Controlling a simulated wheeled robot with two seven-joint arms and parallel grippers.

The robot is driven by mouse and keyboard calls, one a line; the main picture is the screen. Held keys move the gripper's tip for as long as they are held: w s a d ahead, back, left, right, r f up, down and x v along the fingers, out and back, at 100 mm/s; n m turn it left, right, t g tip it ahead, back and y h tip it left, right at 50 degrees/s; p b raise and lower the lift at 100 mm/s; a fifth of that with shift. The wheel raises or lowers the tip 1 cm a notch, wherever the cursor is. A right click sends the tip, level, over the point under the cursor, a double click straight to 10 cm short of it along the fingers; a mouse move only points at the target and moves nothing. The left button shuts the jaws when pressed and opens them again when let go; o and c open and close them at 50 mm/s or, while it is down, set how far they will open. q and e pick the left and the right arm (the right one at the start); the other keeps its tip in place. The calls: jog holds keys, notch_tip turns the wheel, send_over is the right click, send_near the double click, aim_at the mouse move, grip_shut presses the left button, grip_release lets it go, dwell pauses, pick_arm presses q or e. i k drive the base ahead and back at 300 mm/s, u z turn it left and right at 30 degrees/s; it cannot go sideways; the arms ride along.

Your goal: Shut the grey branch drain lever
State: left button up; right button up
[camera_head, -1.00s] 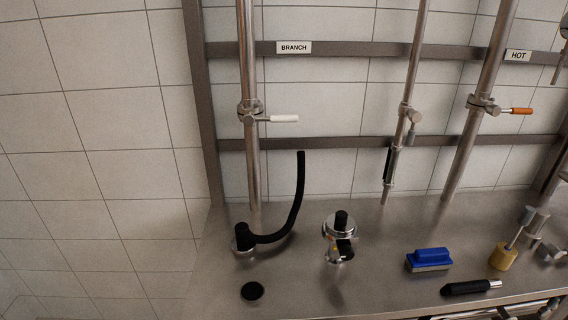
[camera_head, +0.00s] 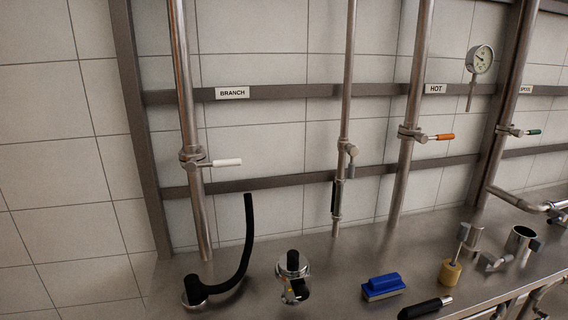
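A valve with a white-looking lever (camera_head: 227,162) sits on the pipe beside the BRANCH label (camera_head: 232,93); this lever sticks out sideways to the right, across the pipe. A small valve with a short grey metal handle (camera_head: 352,159) is on the thinner middle pipe (camera_head: 346,90); its handle hangs down and slightly right. I cannot tell from any label which one is the branch drain lever. Neither of my grippers is in view.
A black curved hose (camera_head: 247,240), a clamped fitting (camera_head: 292,270), a blue brush (camera_head: 382,287), a black-handled tool (camera_head: 425,308) and a yellow-ended tool (camera_head: 451,270) are on the steel counter (camera_head: 335,270). Orange (camera_head: 440,137) and green (camera_head: 531,132) levers are on pipes further right.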

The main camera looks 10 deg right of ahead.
aim_at(353, 150)
jog(key=u, duration=2)
jog(key=k, duration=1)
jog(key=z, duration=1.5)
jog(key=i, duration=0.5)
